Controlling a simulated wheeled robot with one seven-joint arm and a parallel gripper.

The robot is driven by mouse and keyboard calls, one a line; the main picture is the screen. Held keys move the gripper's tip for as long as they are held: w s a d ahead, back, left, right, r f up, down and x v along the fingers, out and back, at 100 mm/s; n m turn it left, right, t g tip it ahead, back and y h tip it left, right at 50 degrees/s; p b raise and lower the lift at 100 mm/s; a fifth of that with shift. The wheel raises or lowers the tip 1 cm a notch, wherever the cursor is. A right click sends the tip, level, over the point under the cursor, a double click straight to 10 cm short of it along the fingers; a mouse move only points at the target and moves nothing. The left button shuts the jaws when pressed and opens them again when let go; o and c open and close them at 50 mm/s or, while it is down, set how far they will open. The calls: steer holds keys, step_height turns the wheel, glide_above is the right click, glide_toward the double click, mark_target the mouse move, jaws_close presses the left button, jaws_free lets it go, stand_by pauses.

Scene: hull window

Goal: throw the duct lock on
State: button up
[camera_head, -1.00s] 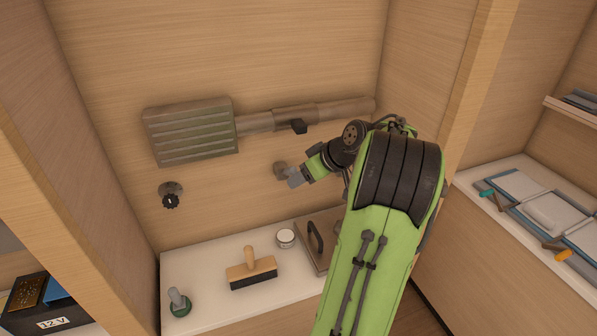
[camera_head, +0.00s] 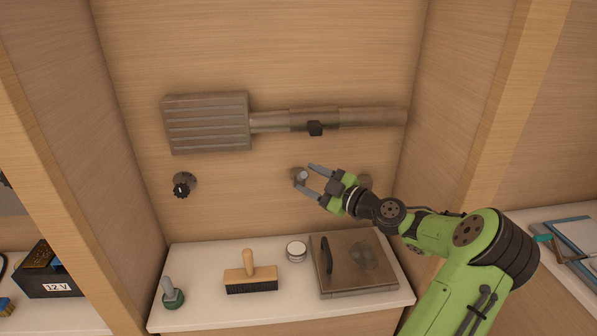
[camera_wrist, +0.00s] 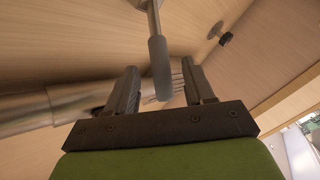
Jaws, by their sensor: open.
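A grey lever on a round wall mount (camera_head: 298,174) stands out from the back wall below the duct (camera_head: 375,117). In the wrist view the lever (camera_wrist: 158,62) is long, with a thick rounded end. My gripper (camera_head: 307,179) is open at the lever, its two fingers on either side of it. In the wrist view the lever's end lies between the fingers, with gaps visible on both sides; contact cannot be told. A small black block (camera_head: 316,128) sits on the duct. No label shows which part is the duct lock.
A ribbed vent box (camera_head: 207,124) joins the duct's left end. A black knob (camera_head: 182,188) is on the wall at left. The white shelf (camera_head: 212,309) below holds a brush (camera_head: 250,275), a round tin (camera_head: 296,250), a green-based stamp (camera_head: 172,293) and a brown lidded panel (camera_head: 350,265).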

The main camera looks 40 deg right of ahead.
steer(key=w, duration=0.5)
steer(key=shift+a+p, duration=0.3)
steer(key=shift+a, duration=0.1)
steer(key=shift+s, duration=0.1)
jaws_close()
